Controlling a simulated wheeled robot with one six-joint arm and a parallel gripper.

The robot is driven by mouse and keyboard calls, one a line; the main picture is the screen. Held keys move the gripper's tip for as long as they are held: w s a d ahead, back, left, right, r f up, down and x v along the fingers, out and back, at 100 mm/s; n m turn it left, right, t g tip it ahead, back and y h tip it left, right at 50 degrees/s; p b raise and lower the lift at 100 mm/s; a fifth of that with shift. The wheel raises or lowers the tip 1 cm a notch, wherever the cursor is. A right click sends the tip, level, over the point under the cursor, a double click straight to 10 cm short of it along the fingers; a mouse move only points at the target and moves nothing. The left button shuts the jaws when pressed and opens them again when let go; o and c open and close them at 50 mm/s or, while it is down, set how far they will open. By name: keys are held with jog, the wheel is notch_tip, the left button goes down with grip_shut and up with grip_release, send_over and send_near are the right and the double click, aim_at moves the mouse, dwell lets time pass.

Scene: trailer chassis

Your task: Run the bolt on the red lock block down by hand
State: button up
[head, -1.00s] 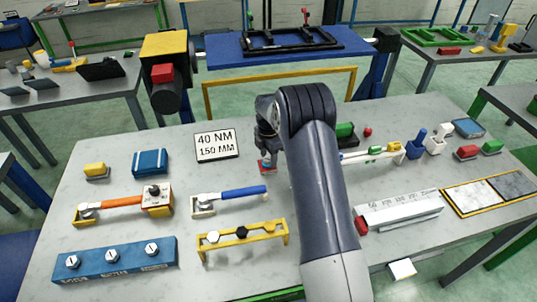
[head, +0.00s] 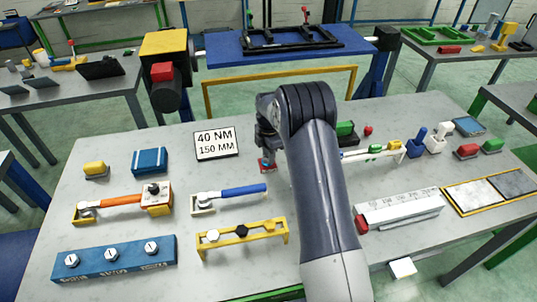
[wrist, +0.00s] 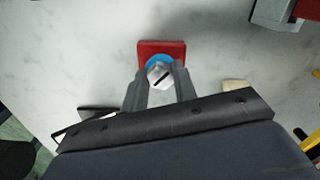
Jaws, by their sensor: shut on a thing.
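The red lock block (wrist: 174,47) lies on the grey bench and shows at the top middle of the wrist view. A small part of the red lock block also shows in the head view (head: 267,168), below my gripper. The bolt (wrist: 159,76) has a pale head with a dark line across it, and a blue ring (wrist: 158,60) shows around it, against the block. My gripper (wrist: 160,84) is over the block, its two fingers shut on the bolt head, one on each side. The bolt's shank is hidden. In the head view my arm hides part of the area.
A white sign (head: 216,144) reading 40 NM, 150 MM stands behind and left. A blue-handled wrench (head: 232,194) lies in a holder to the left. A yellow rack (head: 240,235) stands in front.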

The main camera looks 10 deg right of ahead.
jog(key=m+b, duration=0.3)
jog(key=m, duration=0.1)
jog(key=shift+m, duration=0.3)
jog(key=m+b, duration=0.1)
jog(key=m, duration=0.4)
jog(key=shift+s+b, duration=0.1)
jog(key=shift+b, duration=0.2)
jog(key=shift+o, duration=0.2)
jog(key=m, duration=0.3)
jog(key=m+b, duration=0.1)
jog(key=m, duration=0.2)
jog(key=shift+a+r, duration=0.1)
jog(key=shift+r, duration=0.1)
jog(key=m, duration=0.4)
jog(key=shift+a, duration=0.1)
jog(key=m, duration=0.5)
jog(key=shift+a+m+b, duration=0.1)
jog(key=shift+m+b, duration=0.2)
jog(key=shift+m, duration=0.1)
jog(key=shift+c, duration=0.2)
jog(key=m, duration=0.4)
jog(key=shift+a+m, duration=0.1)
jog(key=shift+m, duration=0.2)
jog(key=m, duration=0.4)
jog(key=shift+r+m, duration=0.1)
jog(key=shift+m, duration=0.2)
jog(key=shift+w+a+m, duration=0.1)
jog(key=shift+w+m, duration=0.1)
jog(key=shift+m, duration=2)
